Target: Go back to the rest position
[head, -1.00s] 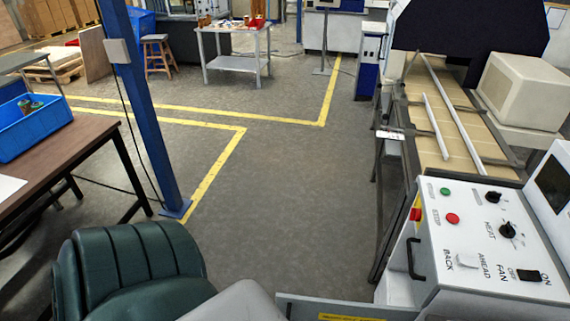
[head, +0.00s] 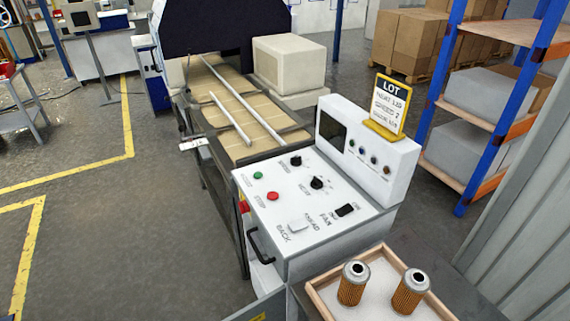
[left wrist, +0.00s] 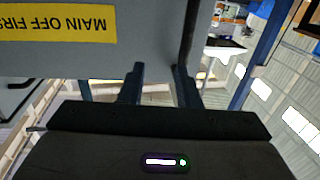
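My left gripper (left wrist: 158,82) shows only in the left wrist view. Its two dark fingers stand apart with nothing between them. A grey panel with a yellow label (left wrist: 56,22) reading "MAIN OFF" is close beyond the fingers; I cannot tell whether they touch it. Neither gripper shows in the head view, and my right gripper is in no view. Two filter cartridges (head: 352,284) (head: 410,291) with orange-brown pleats stand upright in a wooden tray (head: 442,307) at the bottom of the head view.
The white control box (head: 300,239) with knobs and buttons stands behind the tray. A LOT sign (head: 388,105) sits on its raised part. The conveyor (head: 235,115) runs behind it. A shelf rack (head: 485,110) is at the right. The floor (head: 130,230) at left is open.

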